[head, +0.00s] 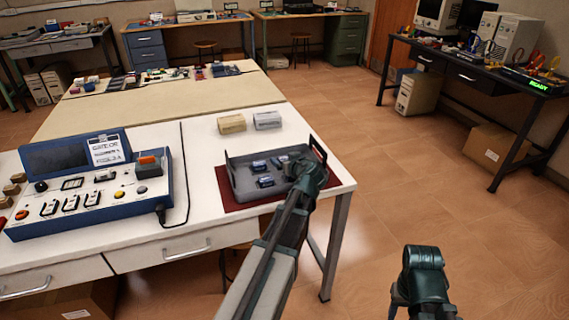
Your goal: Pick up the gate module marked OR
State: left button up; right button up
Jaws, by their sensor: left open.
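Several small dark blue modules lie in a grey tray (238,190) near the right end of the white table. One module (259,165) is at the back left and another module (265,182) is nearer the front. Their markings are too small to read, so I cannot tell which is OR. My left gripper (296,164) is open over the right part of the tray and hides what is under it. I cannot tell whether it touches anything. My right gripper (421,290) is low at the bottom right, away from the table, its fingers unclear.
The tray sits on a dark red mat (232,203) and has a dark upright handle at its right end. Two small boxes (232,124) (267,120) stand behind it. A blue switch console (90,195) with a card stands left.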

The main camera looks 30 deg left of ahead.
pick_arm(q)
jog(key=shift+c, duration=0.3)
grip_shut()
notch_tip(320, 180, up, 10)
jog(key=p, duration=1)
